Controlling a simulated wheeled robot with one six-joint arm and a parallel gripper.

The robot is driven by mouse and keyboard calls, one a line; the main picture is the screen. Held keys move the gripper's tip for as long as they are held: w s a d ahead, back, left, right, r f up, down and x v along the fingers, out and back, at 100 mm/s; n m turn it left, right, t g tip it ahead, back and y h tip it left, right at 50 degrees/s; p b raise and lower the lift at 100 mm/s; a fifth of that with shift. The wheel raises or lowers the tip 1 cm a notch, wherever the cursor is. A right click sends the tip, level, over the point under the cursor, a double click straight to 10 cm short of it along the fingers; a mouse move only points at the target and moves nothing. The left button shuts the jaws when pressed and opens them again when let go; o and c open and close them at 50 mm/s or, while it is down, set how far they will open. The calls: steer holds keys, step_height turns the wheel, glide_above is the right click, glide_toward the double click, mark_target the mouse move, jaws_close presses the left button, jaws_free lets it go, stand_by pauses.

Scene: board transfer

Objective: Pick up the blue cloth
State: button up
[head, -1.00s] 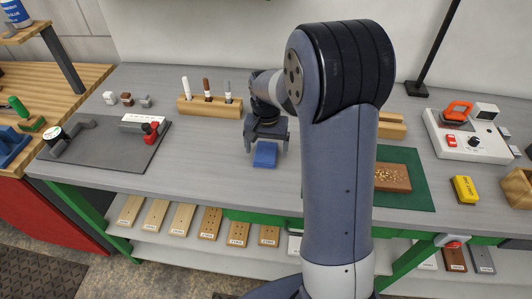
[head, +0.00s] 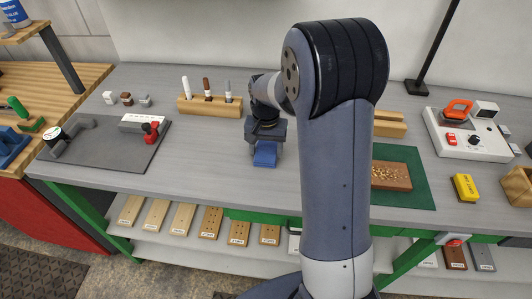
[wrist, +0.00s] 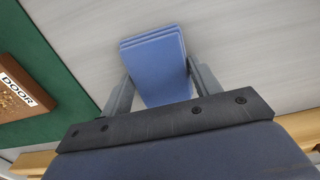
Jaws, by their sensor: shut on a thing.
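The blue cloth (head: 265,155) is a small folded stack on the grey workbench, left of my arm in the head view. In the wrist view the folded blue cloth (wrist: 155,62) shows its layered edge and sits between the two fingers. My gripper (head: 264,146) is directly over the cloth, pointing down. In the wrist view my gripper (wrist: 158,88) has a finger against each side of the cloth and is shut on it. I cannot tell whether the cloth is clear of the bench.
A wooden holder (head: 208,105) with several markers stands behind. A green mat (head: 410,195) with a brown board (head: 391,175) lies right of my arm. A grey mat (head: 95,155) with a red clamp is at left. Bare bench surrounds the cloth.

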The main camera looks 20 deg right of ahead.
mark_target(266, 151)
step_height(266, 151, up, 10)
steer(key=shift+b, duration=0.3)
stand_by(0.3)
